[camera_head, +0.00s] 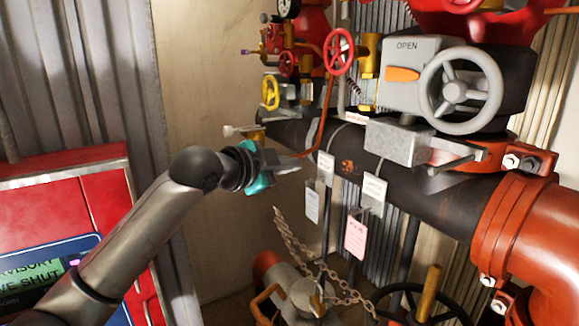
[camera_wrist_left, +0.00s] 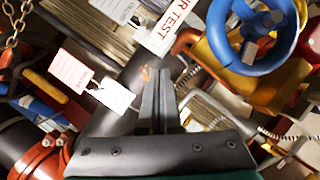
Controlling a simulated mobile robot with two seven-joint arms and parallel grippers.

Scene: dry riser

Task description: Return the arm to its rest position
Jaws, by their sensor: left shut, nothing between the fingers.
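My left arm comes in from the left in the head view, reaching up and to the right. My left gripper (camera_head: 296,163) is at its end, in front of the dark horizontal pipe (camera_head: 436,195) and a little left of the hanging tags. Its two fingers are shut together and hold nothing; they also show in the left wrist view (camera_wrist_left: 158,92). Whether the fingertips touch the pipe I cannot tell. My right gripper is in neither view.
A grey handwheel (camera_head: 461,90) and a box marked OPEN (camera_head: 406,45) stand on the pipe. White tags (camera_head: 373,190) and a pink tag (camera_head: 355,238) hang below it. A chain (camera_head: 290,238) hangs lower. A red cabinet (camera_head: 110,195) stands left. A blue wheel (camera_wrist_left: 252,28) is near the fingers.

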